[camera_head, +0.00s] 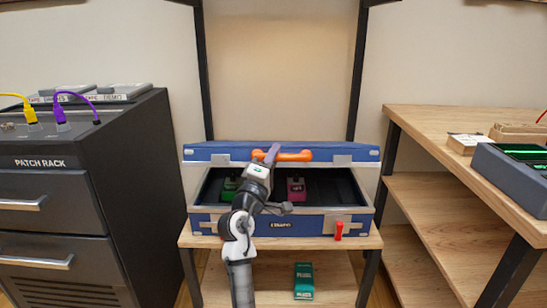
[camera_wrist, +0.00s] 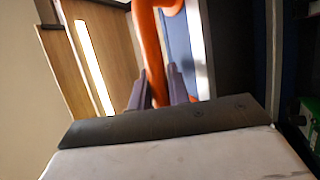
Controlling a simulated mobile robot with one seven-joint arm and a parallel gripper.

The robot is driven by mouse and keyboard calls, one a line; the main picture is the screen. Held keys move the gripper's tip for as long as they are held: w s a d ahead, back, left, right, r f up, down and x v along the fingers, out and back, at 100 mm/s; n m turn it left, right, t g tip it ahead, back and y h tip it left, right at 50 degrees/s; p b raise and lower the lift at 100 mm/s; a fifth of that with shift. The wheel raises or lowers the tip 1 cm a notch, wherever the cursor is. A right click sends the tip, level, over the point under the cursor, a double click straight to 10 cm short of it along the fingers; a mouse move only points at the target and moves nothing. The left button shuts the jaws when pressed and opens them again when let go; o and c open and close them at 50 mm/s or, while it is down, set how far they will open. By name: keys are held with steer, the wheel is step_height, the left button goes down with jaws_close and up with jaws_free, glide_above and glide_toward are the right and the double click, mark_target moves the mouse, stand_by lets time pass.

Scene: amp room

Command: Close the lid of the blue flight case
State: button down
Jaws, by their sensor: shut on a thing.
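The blue flight case (camera_head: 282,224) stands on a wooden stand. Its lid (camera_head: 218,154) is partly open, with a dark gap between lid and base. An orange handle (camera_head: 296,156) is on the lid's front; it also shows in the wrist view (camera_wrist: 148,40). My gripper (camera_head: 271,154) is at the left part of this handle. In the wrist view its two grey fingers (camera_wrist: 157,90) are shut on the orange handle. Inside the case are a green pedal (camera_head: 229,187) and a pink pedal (camera_head: 296,188). My arm hides part of the case's interior and front.
A red latch (camera_head: 339,230) is on the case front, right side. A green pedal (camera_head: 304,278) lies on the shelf below. A dark patch rack cabinet (camera_head: 52,163) stands left, with cables on top. A wooden shelf unit (camera_head: 440,123) stands right, holding a grey device (camera_head: 510,175).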

steer(key=shift+s+r, duration=0.2)
steer(key=shift+r, duration=0.05)
steer(key=c, duration=1.3)
jaws_free()
steer(key=shift+f, duration=0.1)
steer(key=shift+f, duration=0.2)
